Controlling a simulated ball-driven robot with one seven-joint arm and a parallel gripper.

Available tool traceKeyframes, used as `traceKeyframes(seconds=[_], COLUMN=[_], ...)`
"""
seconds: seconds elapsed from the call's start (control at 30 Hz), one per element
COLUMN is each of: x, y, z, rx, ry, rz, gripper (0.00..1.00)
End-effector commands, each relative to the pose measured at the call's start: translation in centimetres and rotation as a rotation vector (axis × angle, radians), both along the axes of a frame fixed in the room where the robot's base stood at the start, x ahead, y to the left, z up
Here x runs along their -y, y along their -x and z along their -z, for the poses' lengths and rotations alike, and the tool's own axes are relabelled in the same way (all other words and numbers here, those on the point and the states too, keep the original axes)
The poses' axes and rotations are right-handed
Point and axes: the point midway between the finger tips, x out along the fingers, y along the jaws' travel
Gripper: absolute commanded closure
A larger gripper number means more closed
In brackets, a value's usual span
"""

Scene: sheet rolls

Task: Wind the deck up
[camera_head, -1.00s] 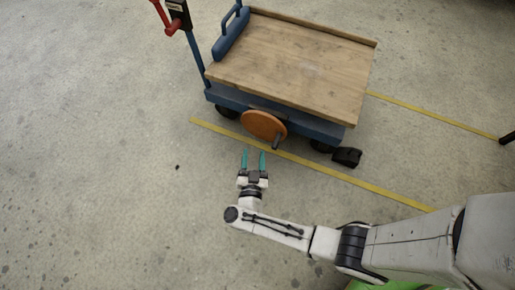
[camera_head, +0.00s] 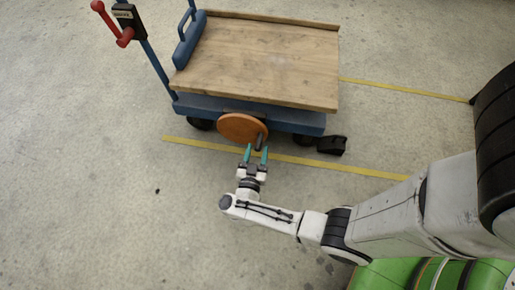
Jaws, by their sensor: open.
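A blue cart with a wooden deck (camera_head: 265,62) stands at the top centre of the view. An orange disc (camera_head: 238,127) is mounted on the cart's near side, below the deck. A dark crank handle (camera_head: 260,142) sticks out from the disc's lower right edge. My gripper (camera_head: 257,154) has two teal fingers, open, pointing up the picture at the handle. The fingertips appear just at the handle, one on each side of it in the picture. I cannot tell whether they touch it or how far apart in depth they are.
A red lever (camera_head: 122,36) on a dark box tops the blue post (camera_head: 158,70) at the cart's left. A black caster or pedal (camera_head: 331,145) sits at the lower right corner. Yellow lines (camera_head: 330,165) mark the concrete floor, which is clear at left.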

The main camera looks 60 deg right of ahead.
Motion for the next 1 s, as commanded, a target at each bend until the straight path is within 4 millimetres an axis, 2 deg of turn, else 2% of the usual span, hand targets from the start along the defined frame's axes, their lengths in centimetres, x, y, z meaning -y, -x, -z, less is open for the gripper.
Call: traceKeyframes(seconds=[0.2, 0.5, 1.0], x=[1.6, 1.7, 1.7], y=[-0.6, -0.6, -0.7], z=[0.0, 0.0, 0.0], rx=[0.000, 0.000, 0.000], ry=[0.001, 0.000, 0.000], rz=[0.000, -0.001, -0.002], gripper=[0.52, 0.52, 0.99])
